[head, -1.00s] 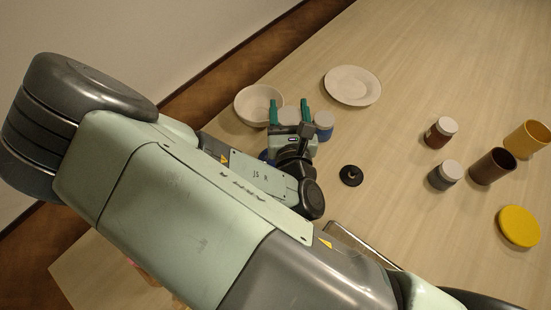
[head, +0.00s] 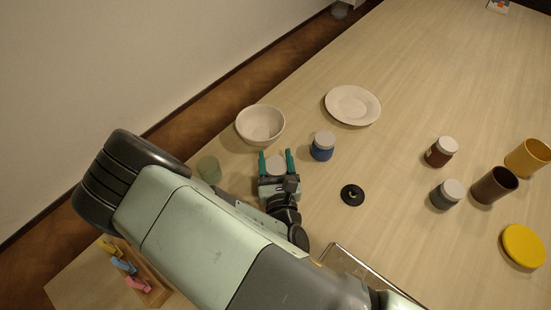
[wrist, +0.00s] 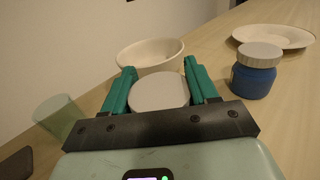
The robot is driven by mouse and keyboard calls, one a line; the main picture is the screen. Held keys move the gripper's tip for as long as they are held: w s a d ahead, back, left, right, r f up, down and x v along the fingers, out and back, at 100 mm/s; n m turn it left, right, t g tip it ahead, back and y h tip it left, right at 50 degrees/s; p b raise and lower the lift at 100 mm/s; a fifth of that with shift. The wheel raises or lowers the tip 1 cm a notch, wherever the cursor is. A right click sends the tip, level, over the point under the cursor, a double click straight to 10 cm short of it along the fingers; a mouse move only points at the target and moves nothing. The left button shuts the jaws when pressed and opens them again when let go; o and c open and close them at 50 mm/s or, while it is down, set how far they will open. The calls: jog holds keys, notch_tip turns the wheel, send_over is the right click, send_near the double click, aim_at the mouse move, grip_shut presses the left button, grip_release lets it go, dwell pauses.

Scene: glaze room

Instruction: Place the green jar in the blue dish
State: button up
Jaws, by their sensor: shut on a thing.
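My gripper (head: 276,166) is shut on a jar with a pale grey lid (head: 277,164). In the wrist view this lid (wrist: 160,91) sits between the two teal fingers (wrist: 158,88). The jar's body is hidden by the gripper, so I cannot tell its colour or whether it touches the table. No blue dish shows in either view; my arm covers part of the table. A blue jar with a grey lid (head: 322,147) stands to the right of my gripper, apart from it.
A cream bowl (head: 261,124) stands beyond my gripper, with a pale plate (head: 353,104) to its right. A translucent green cup (head: 209,169) is at left. A black round piece (head: 352,195), lidded jars, two cups and a yellow disc (head: 523,246) lie rightward.

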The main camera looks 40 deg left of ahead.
aim_at(277, 170)
jog(key=shift+f, duration=0.45)
jog(key=o, duration=1.4)
jog(key=shift+c, duration=0.2)
jog(key=shift+r, duration=0.15)
jog(key=shift+r, duration=0.35)
jog(key=v, duration=0.3)
notch_tip(277, 170, up, 7)
